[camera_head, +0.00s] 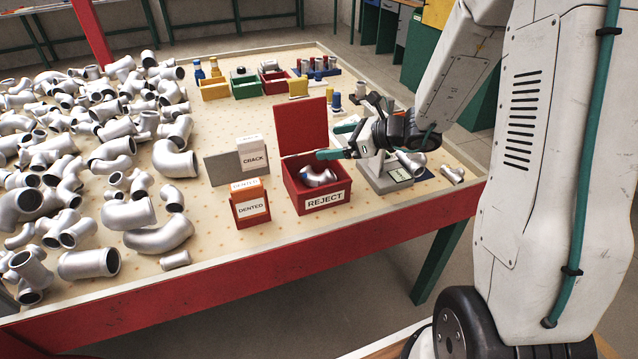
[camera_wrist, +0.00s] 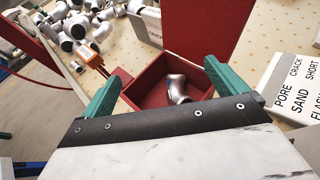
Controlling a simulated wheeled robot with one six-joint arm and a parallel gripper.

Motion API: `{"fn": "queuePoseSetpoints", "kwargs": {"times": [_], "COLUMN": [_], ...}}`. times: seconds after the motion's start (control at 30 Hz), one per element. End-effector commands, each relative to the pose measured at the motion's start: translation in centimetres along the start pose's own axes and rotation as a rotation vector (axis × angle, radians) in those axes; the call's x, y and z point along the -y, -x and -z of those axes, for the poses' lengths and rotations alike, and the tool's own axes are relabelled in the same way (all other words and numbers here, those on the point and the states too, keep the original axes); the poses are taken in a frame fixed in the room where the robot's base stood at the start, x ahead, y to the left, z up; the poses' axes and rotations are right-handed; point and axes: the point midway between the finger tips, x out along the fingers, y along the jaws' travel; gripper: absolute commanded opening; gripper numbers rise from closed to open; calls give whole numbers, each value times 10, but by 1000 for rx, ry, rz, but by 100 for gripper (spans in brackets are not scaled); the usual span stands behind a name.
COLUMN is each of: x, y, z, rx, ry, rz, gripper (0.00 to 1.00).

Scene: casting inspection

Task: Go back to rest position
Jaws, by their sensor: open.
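My gripper (camera_head: 338,142) is open and empty, with green fingertips, above the right side of the red REJECT box. In the wrist view its two green fingers (camera_wrist: 168,88) are spread apart with nothing between them. The red REJECT box (camera_head: 299,200) stands on the table with its lid raised at the back. A silver pipe elbow (camera_head: 319,178) lies inside it. The elbow also shows in the wrist view (camera_wrist: 178,90), lying in the box (camera_wrist: 150,72) beyond the fingers.
Many silver castings (camera_head: 128,213) cover the table's left side. An orange DENTED card box (camera_head: 250,207) and a white CRACK card (camera_head: 252,153) stand left of the REJECT box. A grey stand (camera_head: 388,183) and small fittings lie right. Coloured bins (camera_head: 246,86) stand behind.

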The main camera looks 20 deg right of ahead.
Motion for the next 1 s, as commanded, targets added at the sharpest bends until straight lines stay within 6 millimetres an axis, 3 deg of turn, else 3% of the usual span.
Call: {"fn": "queuePoseSetpoints", "kwargs": {"times": [0.2,0.67,0.87,1.0], "x": [0,-3,-53,-110], "y": [19,20,30,54], "z": [0,0,13,4], "rx": [1,-1,-69,-126], "ry": [1,42,277,580], "rz": [0,-14,-225,-455], "gripper": [97,97,97,97]}}
